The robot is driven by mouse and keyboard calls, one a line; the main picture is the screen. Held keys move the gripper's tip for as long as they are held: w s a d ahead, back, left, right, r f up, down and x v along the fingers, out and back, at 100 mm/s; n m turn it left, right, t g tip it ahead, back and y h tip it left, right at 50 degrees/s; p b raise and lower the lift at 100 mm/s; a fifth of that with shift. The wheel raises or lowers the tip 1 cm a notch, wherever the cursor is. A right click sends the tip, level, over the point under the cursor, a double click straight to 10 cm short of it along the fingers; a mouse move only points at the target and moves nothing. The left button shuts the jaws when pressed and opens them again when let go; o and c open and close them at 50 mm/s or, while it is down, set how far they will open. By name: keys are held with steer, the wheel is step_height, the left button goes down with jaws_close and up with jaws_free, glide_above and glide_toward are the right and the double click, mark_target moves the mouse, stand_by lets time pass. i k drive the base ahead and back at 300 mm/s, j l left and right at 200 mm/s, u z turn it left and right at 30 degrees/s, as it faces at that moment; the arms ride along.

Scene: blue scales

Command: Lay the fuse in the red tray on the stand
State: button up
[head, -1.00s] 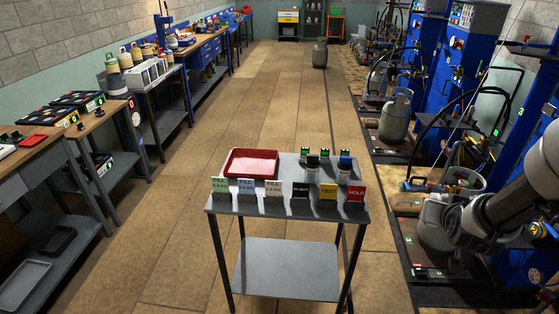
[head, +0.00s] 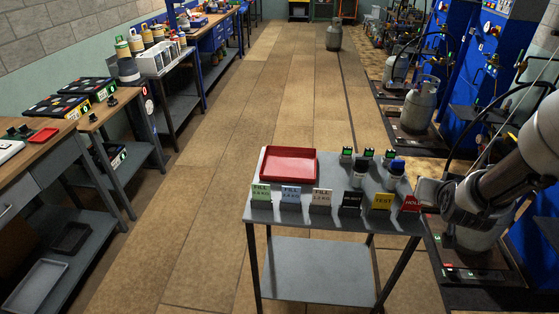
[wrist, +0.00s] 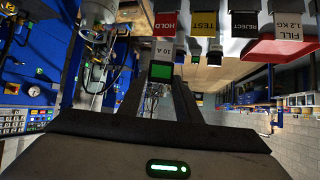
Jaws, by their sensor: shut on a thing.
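The red tray (head: 288,165) lies on the left of the top of the grey stand (head: 335,185), behind the sign cards; its visible inside looks empty. Its red side also shows in the wrist view (wrist: 283,50), behind a FILL card. My gripper (wrist: 158,88) is shut on a small dark fuse (wrist: 160,70) with a green face and a pale "10 A" label. In the head view my gripper is mostly hidden by the wrist, by the stand's right edge near the HOLD card. The fuse cannot be made out there.
Sign cards (head: 321,198) line the stand's front edge, ending with a red HOLD card (head: 410,204) at right. Two small jars (head: 395,173) and several green-lit blocks (head: 368,157) stand behind them. Gas cylinders (head: 420,105) are at right, workbenches at left.

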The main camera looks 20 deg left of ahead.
mark_target(289, 165)
steer(key=i+j, duration=0.1)
steer(key=j, duration=0.3)
steer(key=i+j, duration=0.15)
steer(key=j, duration=0.3)
steer(key=i+j, duration=0.1)
steer(key=j, duration=0.3)
